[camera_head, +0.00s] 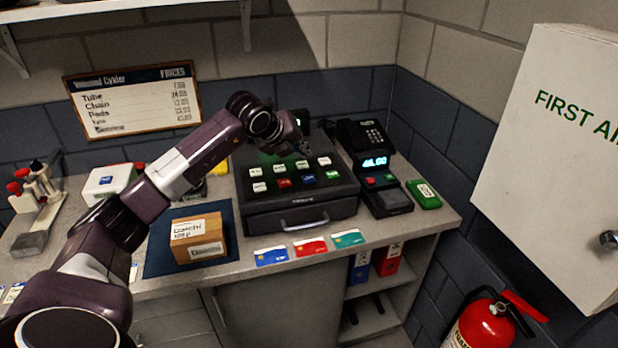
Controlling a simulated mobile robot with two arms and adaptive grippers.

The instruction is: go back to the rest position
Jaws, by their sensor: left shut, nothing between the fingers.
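My left arm reaches in from the lower left across the counter. My left gripper (303,147) is at its end, small and dark, above the back of the cash register (300,215). It is shut and empty, and seems apart from the register's keys. The register has white, red, blue and green keys and a closed drawer with a handle. My right gripper is not in the picture.
A cardboard box (198,240) sits on a blue mat (160,262). Several cards lie along the counter's front edge, including a red card (310,246). A card terminal (385,190) stands right of the register. A first aid cabinet (545,150) juts out at right.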

